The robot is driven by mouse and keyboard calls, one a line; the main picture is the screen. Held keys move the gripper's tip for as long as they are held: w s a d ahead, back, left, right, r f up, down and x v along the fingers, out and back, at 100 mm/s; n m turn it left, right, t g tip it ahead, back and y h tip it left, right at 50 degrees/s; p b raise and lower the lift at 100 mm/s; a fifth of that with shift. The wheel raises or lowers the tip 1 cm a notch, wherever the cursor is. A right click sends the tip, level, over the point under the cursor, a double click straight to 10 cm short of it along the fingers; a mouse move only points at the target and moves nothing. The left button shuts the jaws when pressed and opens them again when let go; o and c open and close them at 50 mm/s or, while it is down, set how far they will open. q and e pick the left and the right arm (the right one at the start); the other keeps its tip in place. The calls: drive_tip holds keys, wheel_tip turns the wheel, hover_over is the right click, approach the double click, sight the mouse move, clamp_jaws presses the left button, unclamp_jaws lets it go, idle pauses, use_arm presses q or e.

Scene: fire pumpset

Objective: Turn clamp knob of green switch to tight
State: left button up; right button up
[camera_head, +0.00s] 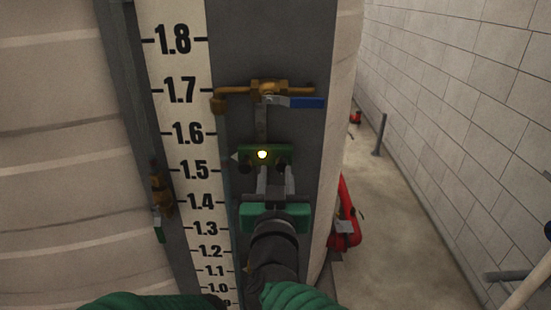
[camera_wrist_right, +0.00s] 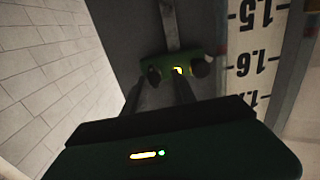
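The green switch (camera_head: 243,154) is a small green bar on the grey panel, with a lit yellow lamp at its middle. The switch also shows in the right wrist view (camera_wrist_right: 188,57), upside down. My right gripper (camera_head: 276,178) is just below the switch, with its two fingers apart. In the right wrist view the fingers (camera_wrist_right: 160,82) point towards one knob (camera_wrist_right: 153,75), one on each side; contact cannot be told. My left gripper is out of view.
A brass valve (camera_head: 268,90) with a blue-tipped lever (camera_head: 305,102) is above the switch. A white numbered scale (camera_head: 178,110) runs along its left. A red pipe (camera_head: 345,215) stands at the lower right, by open floor (camera_head: 395,240) and a block wall (camera_head: 465,110).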

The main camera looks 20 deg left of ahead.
sight(281, 167)
drive_tip(key=w, duration=0.3)
drive_tip(key=shift+d+r+p, duration=0.1)
drive_tip(key=shift+d+p, duration=0.05)
drive_tip(key=shift+p, duration=0.2)
drive_tip(key=shift+s+d+r, duration=0.1)
drive_tip(key=shift+d+r, duration=0.05)
drive_tip(key=shift+d, duration=0.25)
drive_tip(key=shift+w+a, duration=0.2)
drive_tip(key=shift+a, duration=0.45)
clamp_jaws()
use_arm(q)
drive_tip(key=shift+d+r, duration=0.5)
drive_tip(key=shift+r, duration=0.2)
use_arm(e)
drive_tip(key=shift+f, duration=0.2)
drive_tip(key=shift+d, duration=0.15)
